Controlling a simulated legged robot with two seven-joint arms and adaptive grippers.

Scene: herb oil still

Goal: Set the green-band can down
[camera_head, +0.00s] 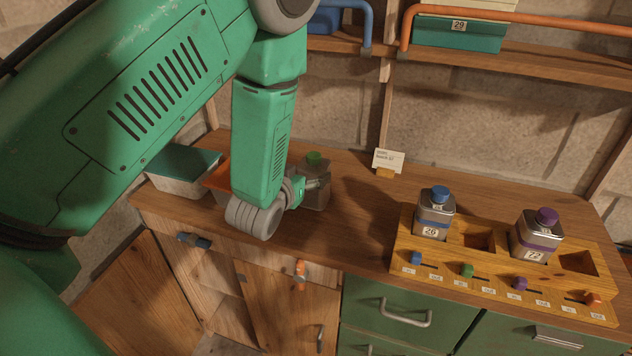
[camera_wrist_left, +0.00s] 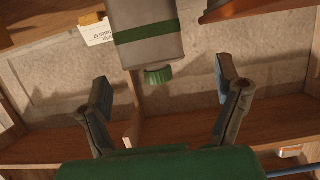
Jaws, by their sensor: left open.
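The green-band can (camera_head: 314,194) stands upright on the wooden bench, left of the rack, partly hidden by my left gripper. In the left wrist view the can (camera_wrist_left: 147,45) appears upside down, with its green band and green cap showing. My left gripper (camera_head: 312,184) is at the can's upper part in the head view. In the left wrist view its fingers are spread wide on either side of the cap, with visible gaps; neither finger visibly touches the can. My right gripper is not in view.
A wooden rack (camera_head: 499,289) on the right holds a blue-band can (camera_head: 434,215) and a purple-band can (camera_head: 536,236), with two empty slots. A small card (camera_head: 388,160) stands at the back. A teal-topped box (camera_head: 184,167) and an orange bin (camera_head: 216,178) sit at left. The bench's middle is clear.

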